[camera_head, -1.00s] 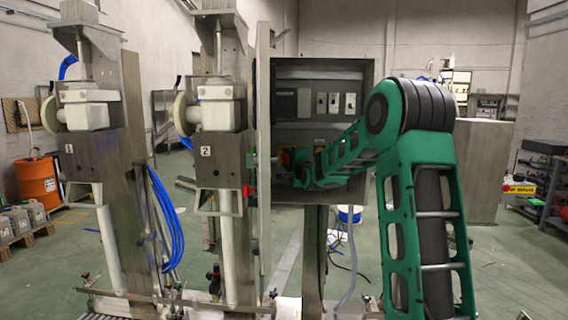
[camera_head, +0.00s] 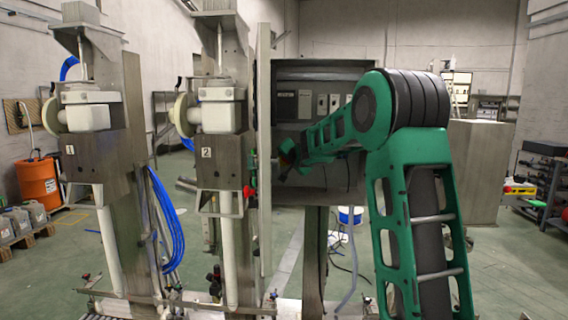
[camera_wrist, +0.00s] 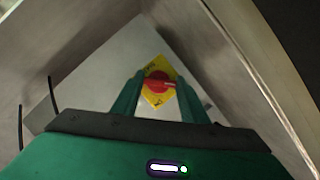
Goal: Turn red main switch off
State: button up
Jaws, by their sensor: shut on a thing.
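The red main switch (camera_wrist: 158,84) is a red rotary knob on a yellow plate (camera_wrist: 157,102), seen in the wrist view. The plate looks like a tilted diamond, and the knob's bar lies roughly across the picture. My gripper (camera_wrist: 160,88) has its two green fingers on either side of the knob and is shut on it. Contact at the fingertips is hard to make out. In the head view my gripper (camera_head: 284,160) is at the lower left of the open cabinet, where the switch is small and mostly hidden.
The grey cabinet (camera_head: 366,72) has metal walls close around my gripper and breakers (camera_head: 305,103) on its back panel. Its open door (camera_head: 264,150) stands at the left. Two numbered machine columns (camera_head: 217,150) stand further left, with blue hoses (camera_head: 165,220).

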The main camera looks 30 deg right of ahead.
jog(key=shift+w+a+f+n, duration=0.1)
jog(key=shift+a+f+n, duration=0.1)
jog(key=shift+a+n, duration=0.1)
dwell(0.4)
jog(key=o, duration=1)
jog(key=shift+o, duration=0.4)
jog(key=shift+d, duration=0.1)
jog(key=shift+r, duration=0.1)
jog(key=v, duration=1)
jog(key=shift+s+r, duration=0.2)
jog(key=shift+s, duration=0.05)
